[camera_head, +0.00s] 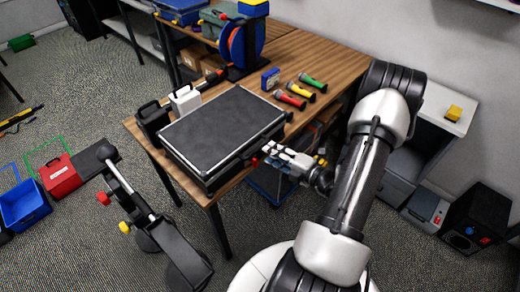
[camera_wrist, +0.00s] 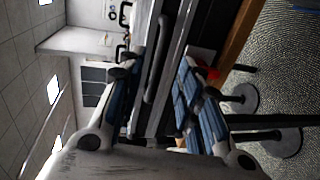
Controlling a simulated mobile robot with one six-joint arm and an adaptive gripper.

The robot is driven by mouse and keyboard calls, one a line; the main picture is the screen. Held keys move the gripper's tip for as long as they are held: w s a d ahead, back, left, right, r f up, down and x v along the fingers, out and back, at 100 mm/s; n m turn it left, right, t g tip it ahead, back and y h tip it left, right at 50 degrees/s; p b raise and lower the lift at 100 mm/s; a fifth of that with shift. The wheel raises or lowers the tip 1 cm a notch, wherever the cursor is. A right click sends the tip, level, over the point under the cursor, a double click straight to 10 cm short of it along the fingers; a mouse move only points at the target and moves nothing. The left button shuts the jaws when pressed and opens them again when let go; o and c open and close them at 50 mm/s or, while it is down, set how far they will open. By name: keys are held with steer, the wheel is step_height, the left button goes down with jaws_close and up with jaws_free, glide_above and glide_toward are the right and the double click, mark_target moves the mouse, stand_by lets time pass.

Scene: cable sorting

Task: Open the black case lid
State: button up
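The black case (camera_head: 222,130) lies flat near the front corner of the wooden table, its lid shut. The lid has a dark top and a silver metal rim. My gripper (camera_head: 284,158) is at the case's right-hand side, by its front edge. In the wrist view, which is turned sideways, the case's side (camera_wrist: 178,60) and its long handle (camera_wrist: 156,62) run between my two fingers (camera_wrist: 160,105). The fingers are spread apart, one on each side of the case edge. I cannot tell whether either finger touches the case.
A dark stand (camera_head: 130,190) is on the floor at left.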

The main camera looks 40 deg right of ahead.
mark_target(260, 146)
steer(key=b+x, duration=0.1)
steer(key=x, duration=0.5)
steer(key=shift+w+a, duration=0.1)
steer(key=shift+w, duration=0.2)
jaws_close()
stand_by(0.5)
